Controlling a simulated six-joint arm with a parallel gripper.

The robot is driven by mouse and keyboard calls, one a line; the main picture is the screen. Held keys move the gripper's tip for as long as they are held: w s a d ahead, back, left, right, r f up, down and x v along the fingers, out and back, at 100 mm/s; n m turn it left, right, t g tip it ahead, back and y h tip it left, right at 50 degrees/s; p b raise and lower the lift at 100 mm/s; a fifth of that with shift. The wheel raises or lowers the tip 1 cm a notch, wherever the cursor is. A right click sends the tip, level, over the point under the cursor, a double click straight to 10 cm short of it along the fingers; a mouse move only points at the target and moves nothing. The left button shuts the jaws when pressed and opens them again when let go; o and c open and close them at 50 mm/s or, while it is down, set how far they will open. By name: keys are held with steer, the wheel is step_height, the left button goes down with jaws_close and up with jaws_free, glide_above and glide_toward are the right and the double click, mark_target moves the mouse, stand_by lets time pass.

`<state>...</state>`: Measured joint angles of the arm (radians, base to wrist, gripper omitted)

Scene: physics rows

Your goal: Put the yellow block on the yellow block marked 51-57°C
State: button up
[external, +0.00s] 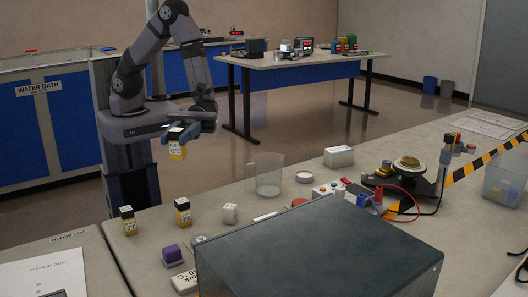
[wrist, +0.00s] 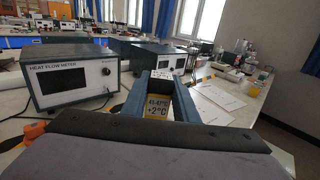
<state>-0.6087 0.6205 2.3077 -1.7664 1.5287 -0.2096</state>
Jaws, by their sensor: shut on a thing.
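My gripper (external: 178,134) is shut on a yellow block (external: 177,150) and holds it in the air above the left part of the bench, well above the surface. In the wrist view the held yellow block (wrist: 158,104) sits between the two blue fingers and its label seems to read 41-47°C, +2°C. Two more yellow blocks with dark and white tops stand upright on the bench below, a left one (external: 129,221) and a right one (external: 183,212). Their labels are too small to read, so I cannot tell which is marked 51-57°C.
A large dark box (external: 315,250) fills the front. The bench between the two standing yellow blocks is clear.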

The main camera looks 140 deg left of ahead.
steer(key=shift+s+d+f, duration=0.15)
steer(key=shift+d+f, duration=0.05)
steer(key=shift+f, duration=0.6)
steer(key=p, duration=0.1)
glide_above(182, 201)
steer(key=shift+s+f, duration=0.15)
steer(key=shift+f, duration=5.05)
steer(key=shift+f, duration=0.15)
steer(key=o, duration=1.1)
